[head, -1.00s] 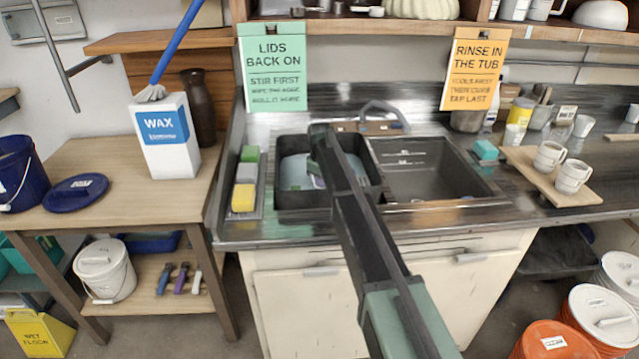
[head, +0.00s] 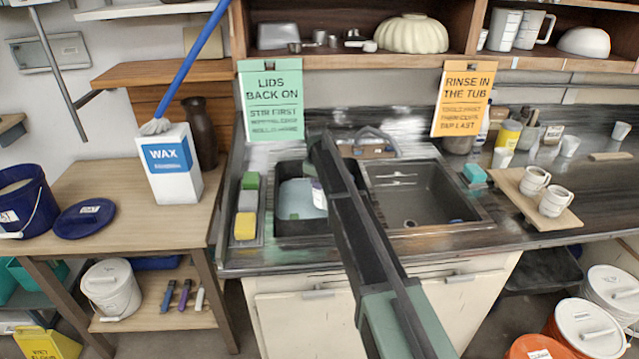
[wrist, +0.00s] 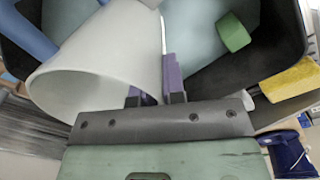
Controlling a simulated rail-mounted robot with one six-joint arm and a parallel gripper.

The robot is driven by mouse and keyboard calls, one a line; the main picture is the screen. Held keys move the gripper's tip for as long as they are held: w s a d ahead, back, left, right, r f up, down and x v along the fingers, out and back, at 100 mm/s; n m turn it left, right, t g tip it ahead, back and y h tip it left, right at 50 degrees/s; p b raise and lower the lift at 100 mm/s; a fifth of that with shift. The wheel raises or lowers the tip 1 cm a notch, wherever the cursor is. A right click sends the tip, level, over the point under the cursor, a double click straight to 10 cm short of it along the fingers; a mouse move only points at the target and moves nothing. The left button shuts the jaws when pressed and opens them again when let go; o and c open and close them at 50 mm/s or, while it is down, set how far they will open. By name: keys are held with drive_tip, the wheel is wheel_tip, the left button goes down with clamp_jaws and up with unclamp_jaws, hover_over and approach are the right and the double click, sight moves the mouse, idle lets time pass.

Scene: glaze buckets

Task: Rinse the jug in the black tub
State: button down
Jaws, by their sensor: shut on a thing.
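The black tub (head: 290,231) is the left basin of the counter and holds pale blue-green water (head: 296,197). The white jug (wrist: 95,60) fills the left of the wrist view, tilted on its side over the tub, its mouth to the lower left. My gripper (wrist: 156,92) has purple fingers shut on the jug at its right side; I cannot tell whether on wall or handle. In the head view my arm covers most of the jug; a pale part (head: 319,197) shows beside it. Whether the jug touches the water is unclear.
An empty dark sink (head: 415,195) lies right of the tub. A green sponge (head: 250,181) and yellow sponge (head: 245,226) sit on a narrow tray left of it. A tap (head: 378,138) stands behind. Two white mugs (head: 534,181) stand on a board at right.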

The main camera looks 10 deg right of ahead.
wheel_tip(320, 180, up, 14)
drive_tip(key=p, duration=1.2)
drive_tip(key=shift+s, duration=0.15)
drive_tip(key=shift+f, duration=0.1)
